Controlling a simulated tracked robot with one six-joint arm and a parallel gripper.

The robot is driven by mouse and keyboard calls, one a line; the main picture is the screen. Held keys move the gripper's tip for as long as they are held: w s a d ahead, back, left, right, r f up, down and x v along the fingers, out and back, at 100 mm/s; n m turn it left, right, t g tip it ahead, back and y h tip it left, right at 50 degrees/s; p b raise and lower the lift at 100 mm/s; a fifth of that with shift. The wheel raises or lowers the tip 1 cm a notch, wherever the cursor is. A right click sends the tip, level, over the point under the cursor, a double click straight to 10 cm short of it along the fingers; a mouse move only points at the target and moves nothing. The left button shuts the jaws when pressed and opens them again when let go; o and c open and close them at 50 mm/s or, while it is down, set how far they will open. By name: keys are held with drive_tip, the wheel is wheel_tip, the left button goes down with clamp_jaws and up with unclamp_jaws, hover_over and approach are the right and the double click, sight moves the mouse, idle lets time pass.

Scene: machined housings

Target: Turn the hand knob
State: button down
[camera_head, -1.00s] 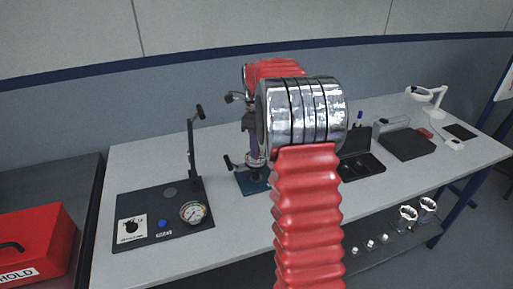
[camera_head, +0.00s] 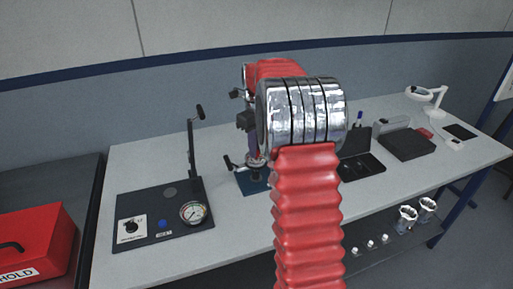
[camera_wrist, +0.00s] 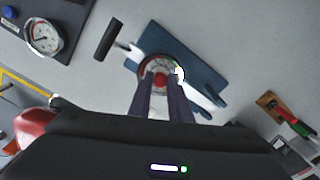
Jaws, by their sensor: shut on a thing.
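A round silver-rimmed part with a red centre, which looks like the hand knob (camera_wrist: 160,66), sits over a blue base plate (camera_wrist: 189,49) in the wrist view. The two dark fingers of my gripper (camera_wrist: 161,82) reach it from below in the picture and are shut on it. The fingers hide part of its face. A black bar handle (camera_wrist: 109,38) sticks out to its left. In the head view the blue plate (camera_head: 250,184) stands on the bench; my arm hides much of the fixture there, and my fingers show only as a narrow dark shape.
Left on the bench (camera_head: 150,160) is a dark panel (camera_head: 180,232) with a gauge (camera_head: 193,212) and an upright lever (camera_head: 192,150). To the right are a black tray (camera_head: 361,167), a dark case (camera_head: 406,144) and a white lamp (camera_head: 427,97). A red box (camera_head: 35,240) is at far left.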

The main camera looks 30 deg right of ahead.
drive_tip(key=c, duration=1.6)
unclamp_jaws()
drive_tip(key=shift+c, duration=0.2)
drive_tip(key=shift+r, duration=0.15)
wheel_tip(320, 180, up, 13)
drive_tip(key=shift+r, duration=0.2)
